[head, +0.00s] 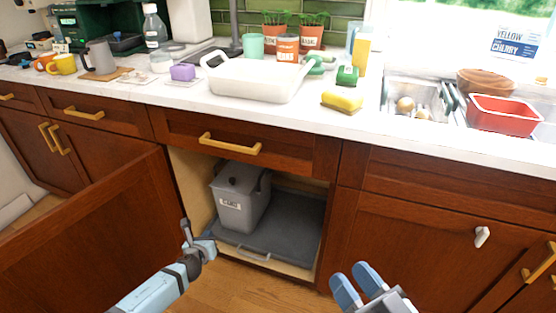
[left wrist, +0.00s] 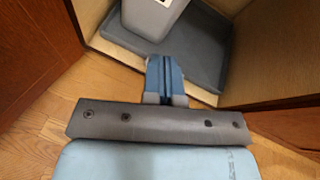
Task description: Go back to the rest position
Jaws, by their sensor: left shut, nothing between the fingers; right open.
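My left gripper (head: 204,244) is shut and empty, low in front of the open cabinet (head: 179,190). In the left wrist view its closed fingers (left wrist: 164,78) show near the cabinet's front edge, with the bin's lower part beyond them. My right gripper (head: 357,287) is open and empty at the bottom of the head view, in front of the closed cabinet fronts. The grey lidded bin (head: 252,205) stands upright on a dark pull-out tray (head: 293,232) inside the cabinet, apart from both grippers.
The cabinet door (head: 95,228) stands open at the left, beside my left arm. The counter (head: 335,122) above holds a white tub (head: 262,82), a yellow sponge (head: 342,101) and a red basin (head: 504,115). The wooden floor (head: 245,285) between the grippers is clear.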

